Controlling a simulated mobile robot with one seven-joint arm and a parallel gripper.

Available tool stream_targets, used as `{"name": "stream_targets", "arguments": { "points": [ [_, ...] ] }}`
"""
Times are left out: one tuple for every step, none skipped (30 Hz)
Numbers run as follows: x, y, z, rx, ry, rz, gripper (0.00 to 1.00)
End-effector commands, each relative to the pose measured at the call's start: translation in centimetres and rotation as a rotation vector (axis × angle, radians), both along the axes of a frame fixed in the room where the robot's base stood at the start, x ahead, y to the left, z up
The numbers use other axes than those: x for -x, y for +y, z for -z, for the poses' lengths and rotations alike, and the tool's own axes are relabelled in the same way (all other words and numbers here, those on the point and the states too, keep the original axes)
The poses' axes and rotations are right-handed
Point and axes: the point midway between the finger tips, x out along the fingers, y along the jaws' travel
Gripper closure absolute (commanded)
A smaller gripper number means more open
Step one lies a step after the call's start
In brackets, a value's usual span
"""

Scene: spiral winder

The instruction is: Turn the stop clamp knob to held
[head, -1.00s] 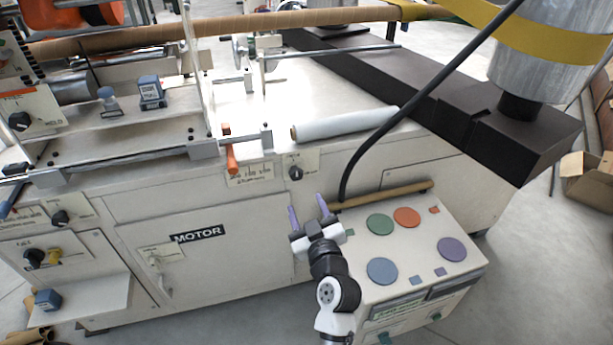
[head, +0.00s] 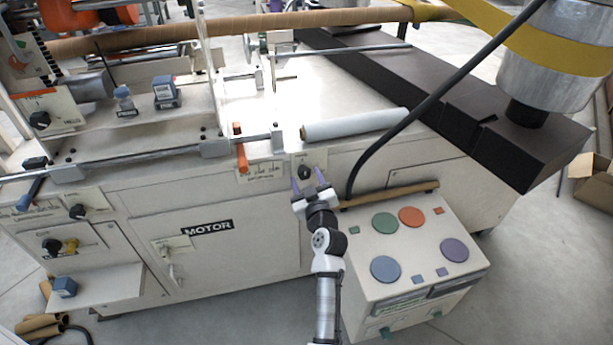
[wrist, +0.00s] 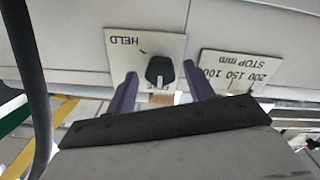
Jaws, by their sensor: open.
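The stop clamp knob (head: 305,172) is a small black knob on a pale plate on the machine's front face, below the white roll. In the wrist view the black knob (wrist: 160,71) sits on its plate (wrist: 120,45), which reads HELD upside down at the upper left. Which way the knob points is hard to tell. My gripper (head: 308,184) is open, its two purple fingers pointing at the knob. In the wrist view the fingers of my gripper (wrist: 160,76) stand on either side of the knob, with visible gaps and no clear contact.
A STOP mm scale plate (wrist: 238,70) is beside the knob plate; an orange lever (head: 240,148) hangs above it in the head view. A control box (head: 400,270) with coloured discs stands at the right. A black cable (head: 375,150) runs down close to the knob's right.

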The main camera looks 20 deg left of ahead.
Motion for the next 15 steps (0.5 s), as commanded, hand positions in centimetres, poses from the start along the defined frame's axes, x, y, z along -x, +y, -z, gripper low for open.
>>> {"name": "stream_targets", "arguments": {
  "points": [
    [-0.19,0.15,-0.03,0.0,0.0,0.0,0.47],
    [-0.25,0.19,-0.03,0.0,0.0,0.0,0.47],
    [-0.31,0.24,0.0,0.0,0.0,0.0,0.47],
    [-0.33,0.26,0.01,0.0,0.0,0.0,0.47],
    [-0.34,0.27,0.02,0.0,0.0,0.0,0.47],
    [-0.34,0.27,0.03,0.0,0.0,0.0,0.47],
    [-0.33,0.27,0.03,0.0,0.0,0.0,0.47],
    [-0.32,0.27,0.03,0.0,0.0,0.0,0.47],
    [-0.32,0.27,0.03,0.0,0.0,0.0,0.47],
    [-0.32,0.26,0.03,0.0,0.0,0.0,0.47],
    [-0.31,0.27,0.03,0.0,0.0,0.0,0.5],
    [-0.32,0.26,0.03,0.0,0.0,0.0,0.55],
    [-0.31,0.26,0.03,0.0,0.0,0.0,0.59],
    [-0.31,0.26,0.03,0.0,0.0,0.0,0.63],
    [-0.31,0.26,0.03,0.0,0.0,0.0,0.68]
  ]
}}
